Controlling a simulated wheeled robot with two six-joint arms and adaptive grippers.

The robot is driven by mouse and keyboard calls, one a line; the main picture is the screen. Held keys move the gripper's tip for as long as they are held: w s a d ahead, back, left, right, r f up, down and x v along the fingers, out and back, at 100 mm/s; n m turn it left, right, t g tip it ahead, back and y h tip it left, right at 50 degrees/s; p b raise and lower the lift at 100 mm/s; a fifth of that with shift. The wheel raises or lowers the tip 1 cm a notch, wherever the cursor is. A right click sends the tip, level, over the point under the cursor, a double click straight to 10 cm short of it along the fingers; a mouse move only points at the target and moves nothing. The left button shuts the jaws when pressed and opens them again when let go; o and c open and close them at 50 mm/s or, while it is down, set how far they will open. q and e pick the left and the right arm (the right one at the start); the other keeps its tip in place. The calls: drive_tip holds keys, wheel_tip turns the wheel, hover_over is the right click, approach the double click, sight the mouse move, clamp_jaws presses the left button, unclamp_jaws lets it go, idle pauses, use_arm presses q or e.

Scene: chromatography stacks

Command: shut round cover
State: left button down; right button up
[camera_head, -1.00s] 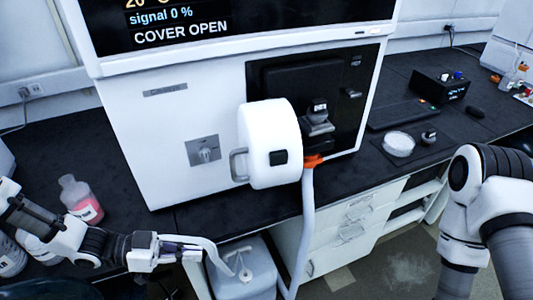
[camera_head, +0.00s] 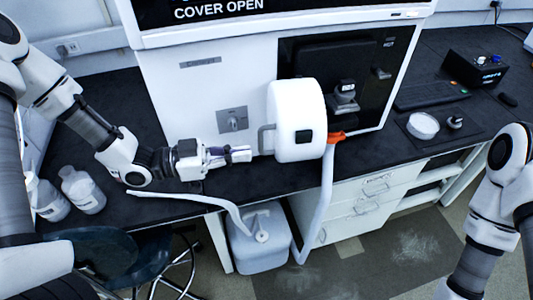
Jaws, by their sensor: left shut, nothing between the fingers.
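The round white cover (camera_head: 293,118) stands swung out from the black front panel (camera_head: 318,62) of the white instrument (camera_head: 205,90). It has a grey handle (camera_head: 265,139) on its left side and a small dark square on its face. The screen (camera_head: 222,10) reads "COVER OPEN". My left gripper (camera_head: 246,153) is shut and empty, just left of the handle, pointing right at it; I cannot tell whether it touches. My right arm (camera_head: 500,190) shows at the right edge, with its gripper out of view.
Bottles (camera_head: 82,190) stand at the left. A dish (camera_head: 423,126), keyboard (camera_head: 432,93) and black box (camera_head: 476,72) lie right. A stool (camera_head: 110,255) stands in front.

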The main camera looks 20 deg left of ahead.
sight(266, 151)
use_arm(q)
drive_tip(key=x, duration=0.5)
drive_tip(key=shift+w+d+p, duration=0.15)
drive_tip(key=shift+d+p, duration=0.25)
